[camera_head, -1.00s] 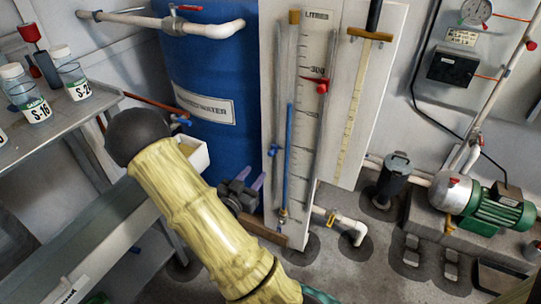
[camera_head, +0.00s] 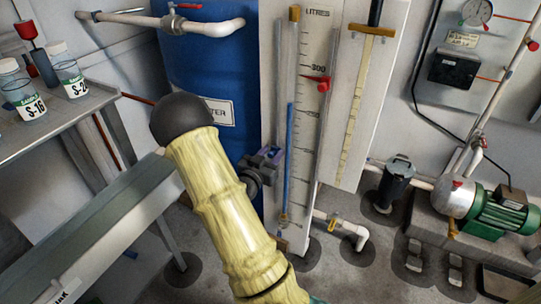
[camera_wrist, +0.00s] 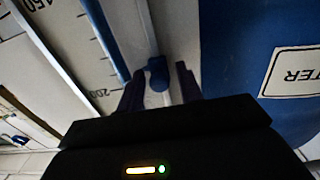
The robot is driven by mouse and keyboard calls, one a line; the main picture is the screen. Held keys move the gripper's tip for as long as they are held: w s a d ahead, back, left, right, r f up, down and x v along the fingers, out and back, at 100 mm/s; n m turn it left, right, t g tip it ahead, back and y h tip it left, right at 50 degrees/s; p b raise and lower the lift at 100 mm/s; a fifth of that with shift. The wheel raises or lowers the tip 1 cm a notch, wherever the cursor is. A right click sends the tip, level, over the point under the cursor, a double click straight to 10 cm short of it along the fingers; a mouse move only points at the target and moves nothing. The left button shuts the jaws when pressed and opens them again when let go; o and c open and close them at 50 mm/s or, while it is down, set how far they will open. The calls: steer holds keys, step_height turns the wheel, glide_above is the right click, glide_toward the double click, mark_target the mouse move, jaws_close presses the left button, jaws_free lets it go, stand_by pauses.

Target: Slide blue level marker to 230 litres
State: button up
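The gauge board (camera_head: 312,140) carries a scale headed LITRES, with a blue liquid column (camera_head: 289,150) in its tube. The blue level marker (camera_wrist: 157,73) shows in the wrist view on a pale rail beside the scale, near the 200 label. My gripper (camera_wrist: 160,85) is open, with one dark purple finger on each side of the marker; contact is not clear. In the head view my gripper (camera_head: 272,157) is at the left edge of the board and mostly hides the marker. A red marker (camera_head: 323,84) sits on the right side, a little below 300.
A blue water drum (camera_head: 205,60) stands close behind my arm, left of the board. A wooden-handled dipstick board (camera_head: 362,100) hangs to the right. A pipe with a valve (camera_head: 340,225) lies below. A bench with sample jars (camera_head: 70,75) is at left.

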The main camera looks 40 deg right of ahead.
jaws_close()
step_height(320, 180, up, 10)
steer(key=p, duration=0.8)
steer(key=shift+r, duration=0.25)
steer(key=shift+f, duration=0.1)
jaws_free()
steer(key=p+v, duration=0.2)
steer(key=v, duration=1.5)
steer(key=shift+a, duration=0.25)
